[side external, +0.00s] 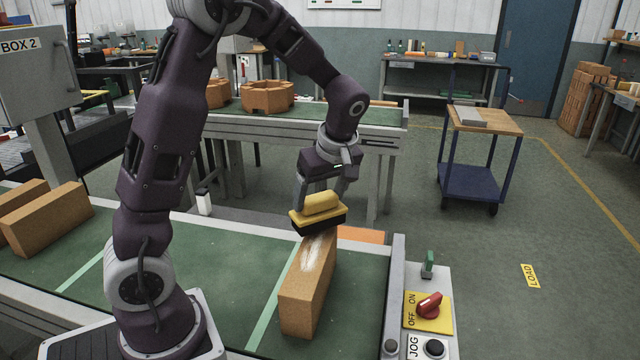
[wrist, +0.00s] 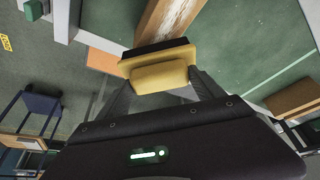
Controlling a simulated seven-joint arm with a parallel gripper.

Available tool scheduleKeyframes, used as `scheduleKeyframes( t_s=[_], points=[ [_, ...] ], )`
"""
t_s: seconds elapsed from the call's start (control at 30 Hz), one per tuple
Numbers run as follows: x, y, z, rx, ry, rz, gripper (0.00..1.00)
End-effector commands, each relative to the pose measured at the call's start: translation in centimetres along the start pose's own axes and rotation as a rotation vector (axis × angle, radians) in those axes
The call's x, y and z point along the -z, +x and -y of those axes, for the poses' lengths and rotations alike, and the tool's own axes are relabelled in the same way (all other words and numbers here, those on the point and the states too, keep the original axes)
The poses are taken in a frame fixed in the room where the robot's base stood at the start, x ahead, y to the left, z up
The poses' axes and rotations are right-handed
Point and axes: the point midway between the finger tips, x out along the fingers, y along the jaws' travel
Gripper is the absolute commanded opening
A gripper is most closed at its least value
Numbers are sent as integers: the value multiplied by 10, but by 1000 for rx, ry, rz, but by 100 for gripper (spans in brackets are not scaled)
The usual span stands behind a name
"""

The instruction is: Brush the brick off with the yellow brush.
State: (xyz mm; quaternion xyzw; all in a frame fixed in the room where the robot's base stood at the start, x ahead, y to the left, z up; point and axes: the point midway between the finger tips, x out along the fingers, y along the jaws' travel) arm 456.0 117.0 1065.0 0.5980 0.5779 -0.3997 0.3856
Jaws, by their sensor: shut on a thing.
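The yellow brush (side external: 318,209) has a yellow handle and back with dark bristles below. My gripper (side external: 322,195) is shut on its handle; the brush also shows in the wrist view (wrist: 158,68) between my fingers (wrist: 160,78). The brick (side external: 309,288) is orange-brown and lies lengthwise on the green conveyor, with a whitish dusty patch on its top. The brush is at the brick's far end, over its top. I cannot tell whether the bristles touch it. In the wrist view the brick (wrist: 155,28) runs up from behind the brush.
Two more bricks (side external: 48,220) lie on the green conveyor (side external: 215,260) at left. A control panel (side external: 428,310) with a red switch stands right of the conveyor's end rail (side external: 393,290). An orange flat piece (side external: 362,236) lies behind the brick. The belt left of the brick is clear.

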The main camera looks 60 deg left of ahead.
Motion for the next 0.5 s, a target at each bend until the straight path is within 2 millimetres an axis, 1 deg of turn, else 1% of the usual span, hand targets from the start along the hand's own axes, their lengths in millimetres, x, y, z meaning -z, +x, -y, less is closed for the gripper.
scheduleKeyframes(
  t_s=[0.1, 0.17, 0.2, 0.23, 0.27, 0.5],
  points=[
    [-4, 10, 0, 1, 1, 0, 45],
    [-8, 21, 1, 4, 2, 0, 45],
    [-12, 24, 2, 2, 1, 0, 39],
    [-14, 21, 3, -1, 1, 1, 39],
    [-16, 21, 6, 0, 1, 1, 33],
    [-30, 15, 21, 0, 0, 0, 33]
  ],
)
